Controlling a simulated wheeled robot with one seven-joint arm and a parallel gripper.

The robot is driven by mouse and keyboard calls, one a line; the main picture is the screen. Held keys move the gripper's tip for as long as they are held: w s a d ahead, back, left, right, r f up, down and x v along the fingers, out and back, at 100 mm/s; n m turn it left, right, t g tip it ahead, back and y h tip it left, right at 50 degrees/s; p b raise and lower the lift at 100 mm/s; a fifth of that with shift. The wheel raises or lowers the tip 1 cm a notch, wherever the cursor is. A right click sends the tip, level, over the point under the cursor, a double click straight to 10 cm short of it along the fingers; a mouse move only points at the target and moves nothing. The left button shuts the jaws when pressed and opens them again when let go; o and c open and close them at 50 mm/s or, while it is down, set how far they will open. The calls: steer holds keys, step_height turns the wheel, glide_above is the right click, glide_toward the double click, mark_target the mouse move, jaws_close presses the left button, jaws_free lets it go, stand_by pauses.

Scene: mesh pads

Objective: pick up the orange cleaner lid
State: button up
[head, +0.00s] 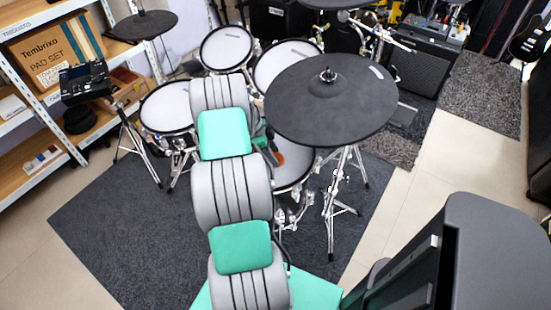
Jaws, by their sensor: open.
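A small orange patch (280,158), which looks like the orange cleaner lid, shows on the white mesh drum pad (297,167) at the middle of the head view. It is partly covered, and its shape is hard to make out. My gripper (271,150) shows as a small dark part just right of my grey and green arm. It is open, beside or over the orange patch at its upper left. My arm and the dark cymbal pad hide much of this area, so I cannot tell whether the gripper touches the lid.
A large dark cymbal pad (335,105) on a chrome stand overhangs the drum pad at the right. More mesh drums (227,47) stand behind. A shelf (75,128) with boxes is at the left. The dark carpet (135,235) at the left front is clear.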

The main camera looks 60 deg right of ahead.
steer(key=shift+c, duration=0.5)
steer(key=shift+w, duration=0.1)
jaws_close()
